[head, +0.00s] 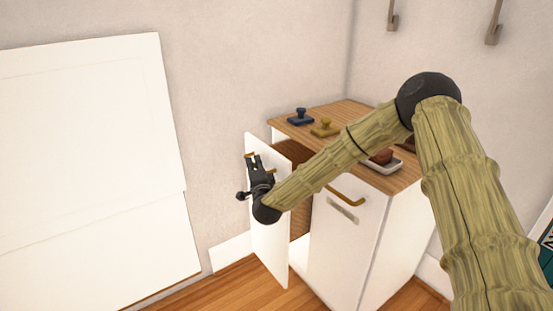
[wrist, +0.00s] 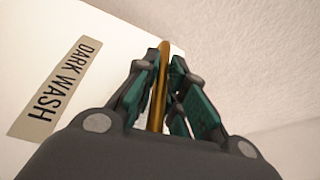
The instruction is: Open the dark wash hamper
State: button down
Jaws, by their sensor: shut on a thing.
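The dark wash hamper is a white front panel (head: 268,235) on the left of a wood-topped cabinet. It stands out from the cabinet, with a gap showing the brown inside (head: 296,152). In the wrist view its label reads DARK WASH (wrist: 55,90). My gripper (head: 258,163) is shut on the panel's brass handle, which runs between the fingers in the wrist view (wrist: 158,95). The gripper and forearm hide part of the panel and opening.
The cabinet's right front has its own brass handle (head: 346,195) and label plate (head: 343,210); it looks closed. On the wood top (head: 350,113) are a blue stamp-like object (head: 301,117), a yellow one (head: 324,128) and a pale dish (head: 383,164). A white panel (head: 90,170) stands at the left wall.

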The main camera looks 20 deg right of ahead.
jog(key=s+a+p, duration=0.1)
jog(key=s+a, duration=0.2)
jog(key=a, duration=0.6)
jog(key=s+a, duration=0.4)
jog(key=a, duration=0.5)
jog(key=shift+a+p, duration=0.25)
jog(key=shift+p, duration=0.15)
jog(key=shift+f, duration=0.1)
jog(key=c, duration=1.8)
grip_release()
jog(key=shift+w, duration=0.1)
jog(key=shift+o, duration=0.2)
jog(key=s, duration=1.2)
jog(key=shift+a+f, duration=0.2)
jog(key=shift+f, duration=0.2)
jog(key=shift+f, duration=0.1)
